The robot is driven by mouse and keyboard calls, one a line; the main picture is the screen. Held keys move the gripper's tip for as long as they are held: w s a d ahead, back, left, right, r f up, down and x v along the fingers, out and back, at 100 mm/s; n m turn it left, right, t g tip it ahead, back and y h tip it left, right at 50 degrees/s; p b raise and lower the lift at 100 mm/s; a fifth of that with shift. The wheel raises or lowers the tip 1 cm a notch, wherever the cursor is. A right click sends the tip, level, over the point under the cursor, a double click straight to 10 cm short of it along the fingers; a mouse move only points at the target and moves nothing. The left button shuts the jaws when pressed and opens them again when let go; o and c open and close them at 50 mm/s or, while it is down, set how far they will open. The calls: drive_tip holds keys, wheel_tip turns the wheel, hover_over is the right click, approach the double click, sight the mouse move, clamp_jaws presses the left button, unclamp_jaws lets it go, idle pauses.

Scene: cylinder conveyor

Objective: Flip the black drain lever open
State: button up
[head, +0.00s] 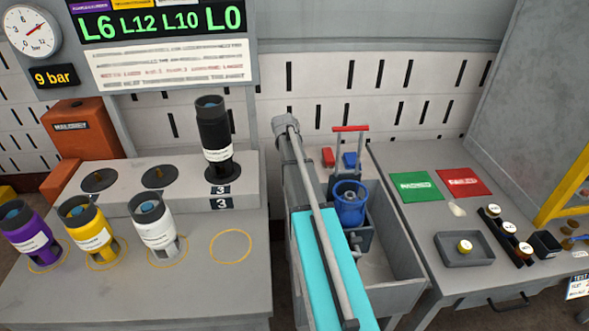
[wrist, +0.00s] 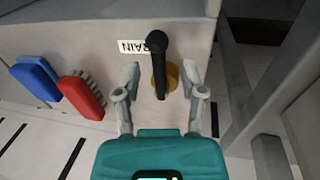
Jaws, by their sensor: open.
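The black drain lever (wrist: 157,58) shows in the wrist view, extending up the picture from a round brass fitting (wrist: 172,78) on a pale grey wall. A partly hidden label reading "RAIN" (wrist: 130,46) is beside it. My gripper (wrist: 160,80) is open, with one finger on each side of the lever and fitting. Gaps show between both fingers and the lever, so it holds nothing. I cannot make out the lever or my gripper in the head view.
A blue brush (wrist: 35,78) and a red brush (wrist: 82,96) lie left of my gripper. In the head view, a grey basin (head: 408,285) holds a blue cylinder (head: 350,207). Cylinders stand on the left bench (head: 215,300); a right table (head: 410,225) carries small parts.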

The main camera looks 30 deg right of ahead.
drive_tip(key=shift+s+d+n, duration=0.1)
drive_tip(key=shift+d+n, duration=0.05)
drive_tip(key=shift+n, duration=0.35)
